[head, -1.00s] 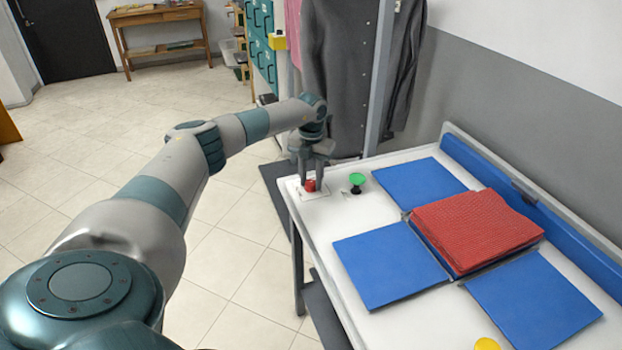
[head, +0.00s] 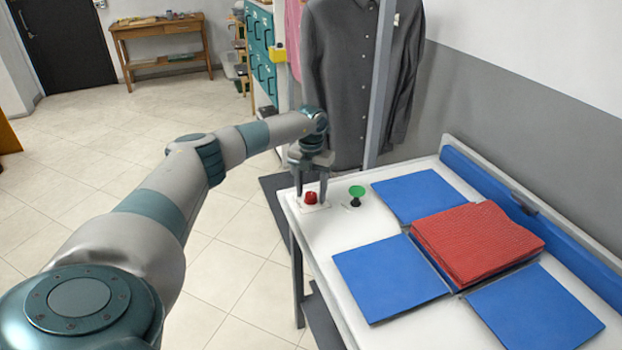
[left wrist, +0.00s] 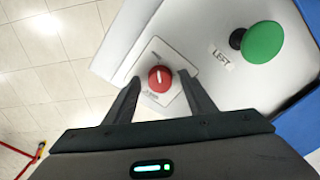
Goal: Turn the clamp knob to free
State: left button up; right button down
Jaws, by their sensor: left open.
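The clamp knob is a small red knob (head: 310,198) on a white plate at the far left corner of the white table. In the left wrist view the red knob (left wrist: 161,78) shows a white pointer line running nearly straight up the picture, and small lettering on its plate is too small to read. My left gripper (head: 310,200) points down over the knob, with its fingers apart on either side of it. In the left wrist view the left gripper (left wrist: 160,88) is open, with gaps between its fingertips and the knob. My right gripper is not in view.
A green mushroom button (head: 357,191) stands right of the knob; a label reading LEFT (left wrist: 222,56) lies between them. Blue panels (head: 390,272) surround a stack of folded red cloth (head: 477,240). A dark grey shirt (head: 350,70) hangs behind the table.

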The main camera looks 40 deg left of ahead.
pick_arm(q)
notch_tip(320, 180, up, 9)
jog(key=b, duration=0.3)
notch_tip(320, 180, up, 7)
jog(key=b, duration=0.1)
send_over(311, 194)
jog(key=shift+r, duration=0.7)
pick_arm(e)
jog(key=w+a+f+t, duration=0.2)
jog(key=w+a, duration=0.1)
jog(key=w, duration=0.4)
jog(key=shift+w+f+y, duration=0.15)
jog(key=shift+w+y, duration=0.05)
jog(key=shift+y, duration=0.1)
